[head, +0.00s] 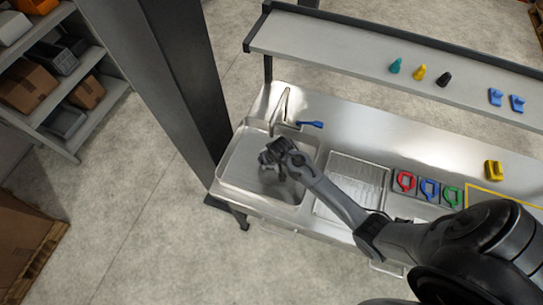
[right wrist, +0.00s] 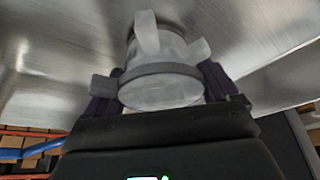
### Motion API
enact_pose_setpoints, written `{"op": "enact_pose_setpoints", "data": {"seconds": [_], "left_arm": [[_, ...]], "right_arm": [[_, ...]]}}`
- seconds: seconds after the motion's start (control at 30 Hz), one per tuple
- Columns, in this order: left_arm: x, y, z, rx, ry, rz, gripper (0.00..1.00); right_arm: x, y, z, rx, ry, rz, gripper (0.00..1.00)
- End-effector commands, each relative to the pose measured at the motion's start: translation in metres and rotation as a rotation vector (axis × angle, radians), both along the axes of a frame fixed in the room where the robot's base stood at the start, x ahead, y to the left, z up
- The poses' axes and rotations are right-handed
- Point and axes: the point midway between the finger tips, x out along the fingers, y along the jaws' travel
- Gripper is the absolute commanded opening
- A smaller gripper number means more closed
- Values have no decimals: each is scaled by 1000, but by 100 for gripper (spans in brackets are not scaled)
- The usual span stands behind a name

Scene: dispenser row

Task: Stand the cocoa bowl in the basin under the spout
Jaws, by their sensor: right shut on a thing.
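My left gripper is not in view.
A blue lever (head: 311,124) sits right of the spout. A ribbed drain tray (head: 352,183) and red, blue and green ring-shaped pieces (head: 429,188) lie to the right. A raised shelf (head: 340,42) behind carries small coloured pieces. A dark column (head: 180,75) stands left of the basin.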

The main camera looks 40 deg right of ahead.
Motion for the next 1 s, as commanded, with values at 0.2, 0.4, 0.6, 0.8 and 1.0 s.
{"op": "enact_pose_setpoints", "data": {"seconds": [0.2,0.4,0.6,0.8,1.0], "left_arm": [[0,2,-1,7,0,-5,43],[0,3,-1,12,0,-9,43],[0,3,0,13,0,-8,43],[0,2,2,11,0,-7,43],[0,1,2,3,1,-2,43]], "right_arm": [[0,0,-2,0,1,0,100],[0,0,-2,0,0,0,100],[-3,1,9,0,0,0,100],[-15,5,38,0,-2,0,100],[-28,9,72,1,-2,-1,100]]}}
